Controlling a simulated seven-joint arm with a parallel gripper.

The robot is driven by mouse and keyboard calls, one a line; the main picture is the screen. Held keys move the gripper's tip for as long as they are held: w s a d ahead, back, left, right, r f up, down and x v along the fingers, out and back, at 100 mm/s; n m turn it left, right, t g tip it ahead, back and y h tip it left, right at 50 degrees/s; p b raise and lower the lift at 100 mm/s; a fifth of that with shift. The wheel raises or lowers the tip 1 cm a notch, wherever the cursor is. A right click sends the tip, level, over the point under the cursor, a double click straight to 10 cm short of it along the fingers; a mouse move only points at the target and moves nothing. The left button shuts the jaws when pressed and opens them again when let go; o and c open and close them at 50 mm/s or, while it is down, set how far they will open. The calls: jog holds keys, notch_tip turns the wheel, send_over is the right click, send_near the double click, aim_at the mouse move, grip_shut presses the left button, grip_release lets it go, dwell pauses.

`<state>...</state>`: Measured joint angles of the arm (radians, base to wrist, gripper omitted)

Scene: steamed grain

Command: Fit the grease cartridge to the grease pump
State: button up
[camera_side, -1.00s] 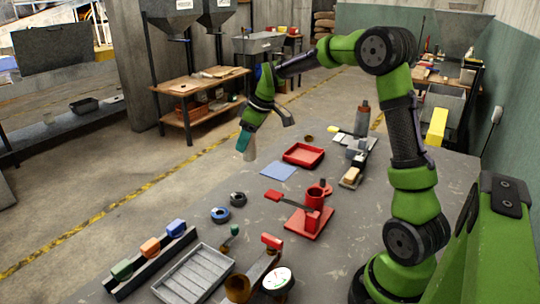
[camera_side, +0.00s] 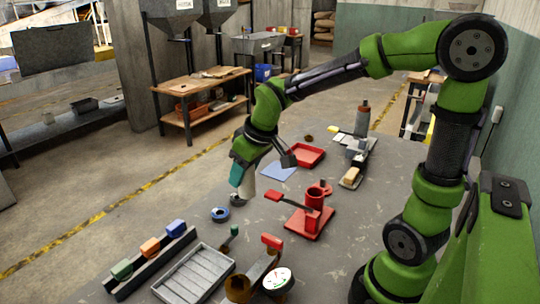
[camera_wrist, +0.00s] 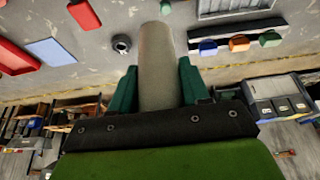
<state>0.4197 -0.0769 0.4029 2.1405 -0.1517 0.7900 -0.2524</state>
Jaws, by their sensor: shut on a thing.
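My gripper (camera_side: 243,178), with teal fingers, is shut on the grease cartridge (camera_side: 247,192), a plain pale grey cylinder. In the wrist view the cartridge (camera_wrist: 157,65) sticks out well beyond the fingers of my gripper (camera_wrist: 158,88). In the side view it hangs roughly upright, slightly tilted, over the table near a dark ring; I cannot tell whether it touches anything. What looks like the grease pump (camera_side: 313,203) is red, with an upright barrel, a side lever and a square base. It stands to the right of the cartridge, apart from it.
A red tray (camera_side: 322,157), blue sheet (camera_side: 277,172) and grey machine (camera_side: 358,150) are behind. A block rack (camera_side: 152,262), ribbed tray (camera_side: 193,275) and round gauge (camera_side: 278,280) are in front.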

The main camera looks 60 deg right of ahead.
jog(key=shift+d, duration=0.3)
jog(key=s+d+f+m+g+h, duration=0.1)
jog(key=s+d+m+h, duration=0.1)
jog(key=s+d+m, duration=0.5)
jog(key=s+d+m+h, duration=0.1)
jog(key=s+d+m, duration=0.15)
jog(key=d, duration=0.85)
jog(key=shift+n, duration=0.25)
jog(key=shift+s+a+f, duration=0.1)
jog(key=shift+f, duration=1.05)
jog(key=shift+s+f, duration=0.1)
jog(key=shift+f, duration=1.05)
jog(key=shift+f, duration=0.15)
jog(key=shift+f, duration=0.3)
jog(key=shift+f, duration=1.75)
jog(key=shift+r, duration=0.3)
dwell(0.8)
